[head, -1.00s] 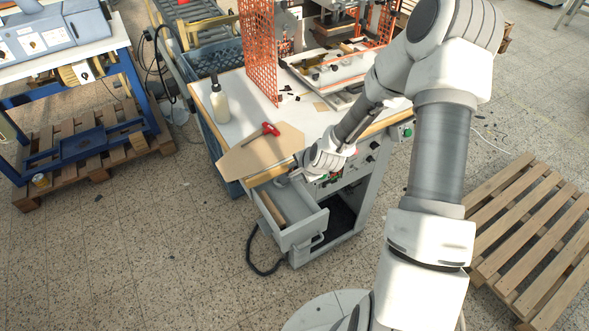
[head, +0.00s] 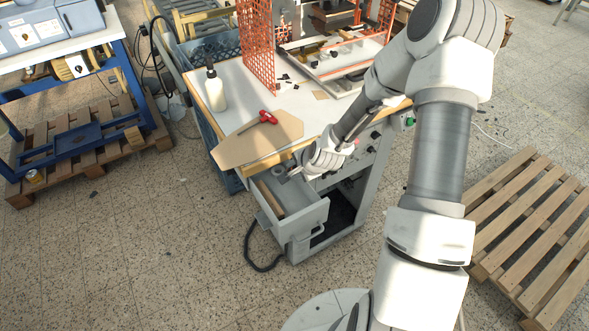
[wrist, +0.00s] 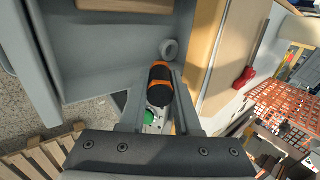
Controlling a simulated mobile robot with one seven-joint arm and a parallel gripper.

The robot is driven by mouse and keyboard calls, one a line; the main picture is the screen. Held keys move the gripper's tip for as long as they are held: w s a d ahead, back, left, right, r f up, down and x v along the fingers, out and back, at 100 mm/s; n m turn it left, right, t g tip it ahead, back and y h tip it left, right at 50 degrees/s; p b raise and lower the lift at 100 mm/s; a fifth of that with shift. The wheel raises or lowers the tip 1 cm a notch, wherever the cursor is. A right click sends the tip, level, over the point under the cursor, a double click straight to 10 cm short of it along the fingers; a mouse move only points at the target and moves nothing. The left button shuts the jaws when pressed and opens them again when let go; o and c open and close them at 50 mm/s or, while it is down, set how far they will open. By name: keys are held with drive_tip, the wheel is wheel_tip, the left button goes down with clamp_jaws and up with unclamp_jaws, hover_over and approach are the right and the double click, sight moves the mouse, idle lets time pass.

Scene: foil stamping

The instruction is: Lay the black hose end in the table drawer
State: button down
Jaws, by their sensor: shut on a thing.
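The table drawer (head: 305,222) is pulled open below the worktop; its grey interior also shows in the wrist view (wrist: 112,50). My gripper (wrist: 158,74) is shut on the black hose end (wrist: 160,88), a short black cylinder with orange bands. In the head view my gripper (head: 299,172) is at the inner right part of the drawer, close to the worktop edge, and the hose end is too small to make out. I cannot tell whether the hose end touches the drawer.
A grey ring (wrist: 169,49) and a wooden block (head: 270,198) lie in the drawer. The worktop above holds a brown board (head: 255,142), a red-handled tool (head: 264,118) and a white bottle (head: 215,92). A black cable (head: 251,252) lies on the floor beside the cabinet.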

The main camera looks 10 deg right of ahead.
drive_tip(key=shift+f+b, duration=2.35)
drive_tip(key=shift+f, duration=0.35)
drive_tip(key=c, duration=0.5)
unclamp_jaws()
drive_tip(key=shift+c, duration=0.2)
drive_tip(key=shift+r, duration=0.15)
drive_tip(key=p+v, duration=0.3)
drive_tip(key=v, duration=1.4)
drive_tip(key=shift+s, duration=0.1)
